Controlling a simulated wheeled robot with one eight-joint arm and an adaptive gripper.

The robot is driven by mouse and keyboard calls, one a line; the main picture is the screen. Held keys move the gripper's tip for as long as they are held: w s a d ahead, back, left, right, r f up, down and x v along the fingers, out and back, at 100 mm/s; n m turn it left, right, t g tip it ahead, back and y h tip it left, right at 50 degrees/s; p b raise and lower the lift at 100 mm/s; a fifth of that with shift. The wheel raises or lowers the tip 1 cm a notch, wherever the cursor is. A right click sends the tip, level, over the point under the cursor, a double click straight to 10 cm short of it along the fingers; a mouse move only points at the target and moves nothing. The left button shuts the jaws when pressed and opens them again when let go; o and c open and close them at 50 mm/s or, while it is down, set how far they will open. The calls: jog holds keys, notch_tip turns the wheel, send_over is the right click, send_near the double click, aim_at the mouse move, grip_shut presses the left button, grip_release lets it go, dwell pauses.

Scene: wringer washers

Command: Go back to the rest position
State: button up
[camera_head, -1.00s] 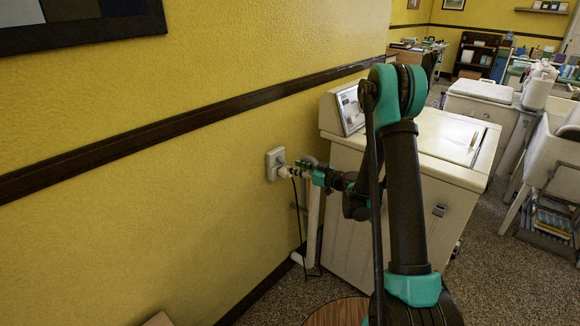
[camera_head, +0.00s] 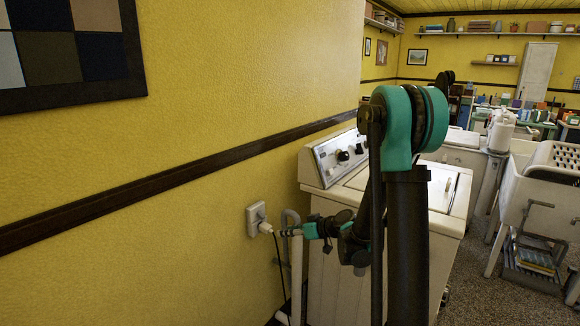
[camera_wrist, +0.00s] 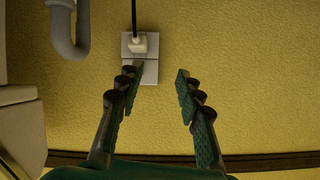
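My gripper (camera_head: 287,232) is in front of the wall outlet (camera_head: 254,212), a little to its right in the head view. In the wrist view my gripper (camera_wrist: 159,80) is open, with its two fingers apart and nothing between them. A white plug (camera_head: 265,227) sits in the outlet with a dark cord hanging down. My arm rises in the middle of the head view and hides part of the washer.
A white washer (camera_head: 330,235) with a control panel stands close to the right of my gripper. A grey pipe (camera_head: 293,222) runs beside the outlet. The yellow wall (camera_head: 200,150) is close on the left. A white tub (camera_head: 535,195) stands at right.

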jog(key=s+d+f+m+g+h, duration=0.1)
jog(key=s+d+m+h, duration=0.3)
jog(key=s+d, duration=0.5)
jog(key=s+d+f+m+g+h, duration=0.2)
jog(key=s+d+h, duration=0.4)
jog(key=s, duration=1.2)
jog(key=d+f+m, duration=0.1)
jog(key=d+m, duration=0.1)
jog(key=d, duration=0.2)
jog(key=shift+s+d+m, duration=0.3)
jog(key=shift+s, duration=0.05)
jog(key=shift+f, duration=0.1)
